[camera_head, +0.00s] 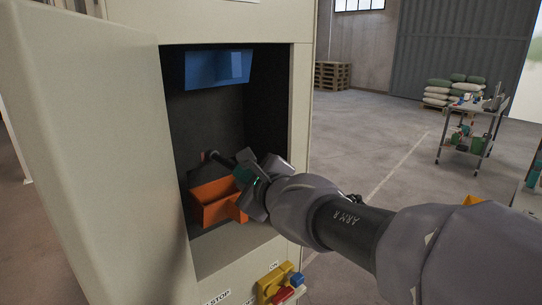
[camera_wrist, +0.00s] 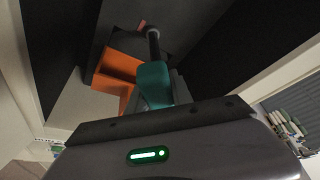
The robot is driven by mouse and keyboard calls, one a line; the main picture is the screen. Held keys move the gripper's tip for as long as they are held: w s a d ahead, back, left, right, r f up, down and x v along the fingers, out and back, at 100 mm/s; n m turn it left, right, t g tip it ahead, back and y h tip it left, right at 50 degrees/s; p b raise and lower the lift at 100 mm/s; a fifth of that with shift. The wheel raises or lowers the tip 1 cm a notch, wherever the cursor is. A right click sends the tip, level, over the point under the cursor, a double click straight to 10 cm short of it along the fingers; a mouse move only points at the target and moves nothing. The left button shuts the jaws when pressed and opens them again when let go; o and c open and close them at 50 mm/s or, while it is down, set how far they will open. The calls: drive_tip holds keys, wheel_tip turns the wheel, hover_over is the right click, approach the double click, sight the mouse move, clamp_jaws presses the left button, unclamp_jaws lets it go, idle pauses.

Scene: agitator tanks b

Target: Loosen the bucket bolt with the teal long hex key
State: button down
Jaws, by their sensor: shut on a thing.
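My gripper (camera_head: 252,176) is inside the open cabinet and shut on the teal handle of the long hex key. The teal handle (camera_wrist: 153,84) shows between the jaws in the wrist view. A dark shaft (camera_wrist: 153,42) runs from it, away from me, toward the cabinet's back. In the head view the dark shaft (camera_head: 224,160) points left to a small reddish end piece (camera_head: 204,156) near the back wall. The bucket bolt cannot be made out clearly, and I cannot tell whether the key's tip touches it. An orange bucket (camera_head: 211,208) sits below the shaft.
A blue bucket (camera_head: 218,69) hangs at the cabinet's top. The open door (camera_head: 100,150) stands on the left. A panel with a red and yellow switch (camera_head: 280,284) is below the opening. A cart (camera_head: 468,139) stands far right; the floor between is clear.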

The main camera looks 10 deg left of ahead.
idle(0.4)
drive_tip(key=shift+n+t, duration=0.4)
drive_tip(key=shift+n, duration=0.3)
drive_tip(key=shift+w+d+r+n+t, duration=0.2)
drive_tip(key=shift+n+t, duration=0.15)
drive_tip(key=shift+n, duration=0.55)
drive_tip(key=shift+w+d+r+n+t, duration=0.15)
drive_tip(key=shift+n+t, duration=0.2)
drive_tip(key=shift+n, duration=0.55)
drive_tip(key=shift+s+m+p, duration=0.1)
drive_tip(key=shift+m+p, duration=0.2)
drive_tip(key=shift+p, duration=0.05)
drive_tip(key=shift+s+d, duration=0.1)
drive_tip(key=shift+d, duration=0.05)
drive_tip(key=shift+s+d, duration=0.95)
drive_tip(key=shift+d, duration=0.05)
